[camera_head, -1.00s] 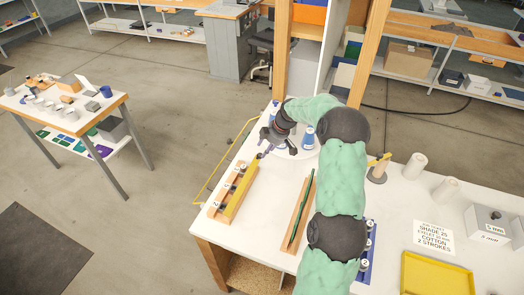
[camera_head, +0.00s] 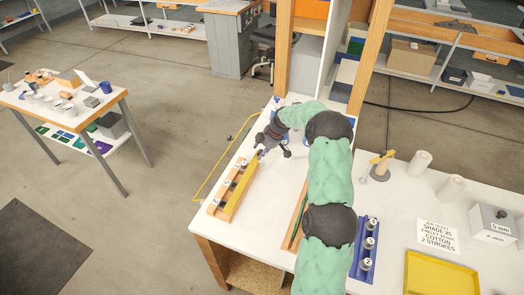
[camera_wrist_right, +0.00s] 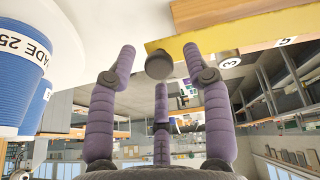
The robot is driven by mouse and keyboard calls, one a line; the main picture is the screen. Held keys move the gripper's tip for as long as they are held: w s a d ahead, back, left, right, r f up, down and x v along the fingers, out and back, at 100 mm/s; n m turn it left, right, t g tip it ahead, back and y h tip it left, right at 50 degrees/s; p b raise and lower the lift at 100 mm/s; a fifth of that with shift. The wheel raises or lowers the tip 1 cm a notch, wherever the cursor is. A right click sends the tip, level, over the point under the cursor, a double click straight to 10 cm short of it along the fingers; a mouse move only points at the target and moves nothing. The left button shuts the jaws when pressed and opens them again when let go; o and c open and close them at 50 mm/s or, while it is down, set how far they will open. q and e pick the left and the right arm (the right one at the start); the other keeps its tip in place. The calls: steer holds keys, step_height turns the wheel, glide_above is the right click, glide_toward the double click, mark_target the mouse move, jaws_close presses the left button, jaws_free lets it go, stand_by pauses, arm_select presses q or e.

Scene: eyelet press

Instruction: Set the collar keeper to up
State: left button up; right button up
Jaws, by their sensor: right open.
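A long yellow bar (camera_head: 239,193), which looks like the collar keeper, lies along a wooden rack (camera_head: 222,213) with numbered white labels at the table's left side. In the right wrist view the yellow bar (camera_wrist_right: 205,45) is close, and a grey round knob or collar (camera_wrist_right: 158,65) shows between the fingertips. My right gripper (camera_head: 267,151) is over the far end of the rack. In the wrist view its purple fingers (camera_wrist_right: 160,62) are spread apart around the grey piece, not closed on it. Contact cannot be told. My left gripper is not in view.
A blue cup (camera_wrist_right: 20,75) labelled "SHADE 25" stands close beside the fingers in the wrist view. A second wooden rack is partly hidden by my right arm. A blue rack (camera_head: 362,262), white spools (camera_head: 421,163) and a yellow tray (camera_head: 440,275) are to the right.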

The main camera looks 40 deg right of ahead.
jaws_close()
steer(key=shift+f+b, duration=0.1)
steer(key=shift+b, duration=0.4)
stand_by(0.7)
